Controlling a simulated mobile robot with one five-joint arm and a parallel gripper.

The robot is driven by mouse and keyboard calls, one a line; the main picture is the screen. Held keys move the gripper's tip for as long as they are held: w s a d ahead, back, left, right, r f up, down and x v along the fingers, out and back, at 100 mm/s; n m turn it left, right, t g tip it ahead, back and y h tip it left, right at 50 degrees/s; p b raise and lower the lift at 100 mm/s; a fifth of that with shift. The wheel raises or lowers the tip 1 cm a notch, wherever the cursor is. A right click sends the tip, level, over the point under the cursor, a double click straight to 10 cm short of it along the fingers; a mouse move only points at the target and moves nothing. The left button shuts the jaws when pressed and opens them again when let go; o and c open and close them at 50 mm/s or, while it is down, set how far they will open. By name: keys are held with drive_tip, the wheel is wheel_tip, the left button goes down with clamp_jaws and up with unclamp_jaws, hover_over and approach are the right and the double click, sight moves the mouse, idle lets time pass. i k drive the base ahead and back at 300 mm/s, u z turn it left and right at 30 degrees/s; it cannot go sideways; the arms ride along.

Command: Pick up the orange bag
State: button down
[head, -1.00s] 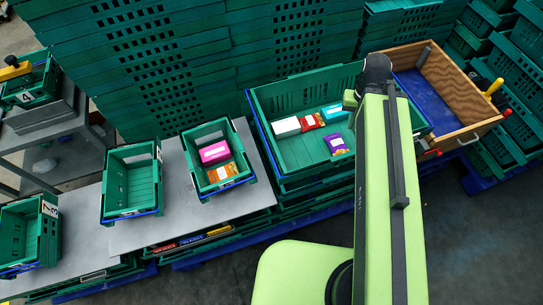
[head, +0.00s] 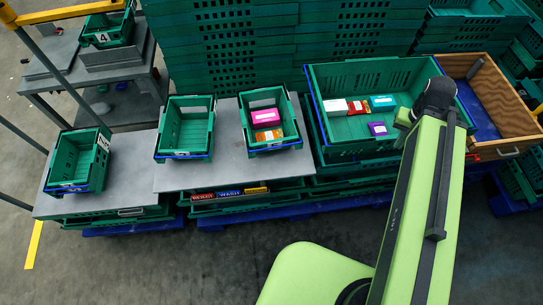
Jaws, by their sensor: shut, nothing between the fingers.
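The orange bag (head: 268,134) lies in the front part of a small green crate (head: 287,146) on the grey table. A pink box (head: 265,116) lies just behind it in the same crate. My arm reaches up the right side of the head view, to the right of this crate. Its dark end joint is over the right part of the large green crate (head: 318,110). My gripper's fingers are hidden behind the arm, well to the right of the orange bag.
The large crate holds a white box (head: 335,107), a red bag (head: 358,107), a teal box (head: 383,103) and a purple bag (head: 378,128). An empty green crate (head: 183,154) stands left of the orange bag's crate. A wooden box (head: 518,118) is at the far right. Floor in front is clear.

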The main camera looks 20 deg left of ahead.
sight(266, 136)
drive_tip(key=z, duration=0.1)
drive_tip(key=k, duration=0.45)
drive_tip(key=u, duration=1.25)
drive_tip(key=i, duration=1)
drive_tip(key=z, duration=0.1)
